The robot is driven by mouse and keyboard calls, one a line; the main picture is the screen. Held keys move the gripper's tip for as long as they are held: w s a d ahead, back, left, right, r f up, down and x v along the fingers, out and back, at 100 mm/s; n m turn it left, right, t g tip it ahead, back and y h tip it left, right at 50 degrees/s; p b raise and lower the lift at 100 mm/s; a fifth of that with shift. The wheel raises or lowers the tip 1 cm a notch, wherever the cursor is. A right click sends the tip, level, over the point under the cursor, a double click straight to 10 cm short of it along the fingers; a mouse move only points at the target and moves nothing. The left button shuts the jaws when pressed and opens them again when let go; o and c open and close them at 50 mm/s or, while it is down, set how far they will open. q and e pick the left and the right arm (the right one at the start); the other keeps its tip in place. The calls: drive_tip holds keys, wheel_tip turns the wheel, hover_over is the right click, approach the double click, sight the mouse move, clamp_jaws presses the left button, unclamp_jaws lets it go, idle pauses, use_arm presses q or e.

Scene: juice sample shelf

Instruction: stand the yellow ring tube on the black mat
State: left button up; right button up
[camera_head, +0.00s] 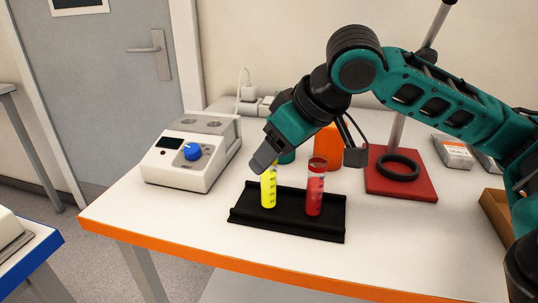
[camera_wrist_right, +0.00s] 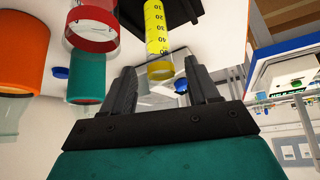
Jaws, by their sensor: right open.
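The yellow ring tube (camera_head: 268,188) stands upright on the black mat (camera_head: 245,216), towards its left end. In the right wrist view the tube (camera_wrist_right: 155,32) shows dark graduations and a yellow ring at its top end. My right gripper (camera_head: 262,162) is at the top of the tube, reaching down from the upper right. In the right wrist view its open fingers (camera_wrist_right: 162,88) are on either side of the tube's top end, with gaps showing. The finger tips hide part of the top in the head view. My left gripper is not in view.
A red tube (camera_head: 315,192) stands on the mat just right of the yellow one. Behind are an orange container (camera_head: 329,146) and a teal one (camera_head: 287,157). A white device (camera_head: 180,172) stands left, a red stand base (camera_head: 420,188) right. The table front is clear.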

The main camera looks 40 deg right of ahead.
use_arm(q)
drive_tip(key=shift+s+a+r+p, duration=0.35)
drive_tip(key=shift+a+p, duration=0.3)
drive_tip(key=shift+p, duration=0.4)
use_arm(e)
drive_tip(key=v, duration=0.9)
drive_tip(key=shift+s+r, duration=0.2)
drive_tip(key=shift+s, duration=0.05)
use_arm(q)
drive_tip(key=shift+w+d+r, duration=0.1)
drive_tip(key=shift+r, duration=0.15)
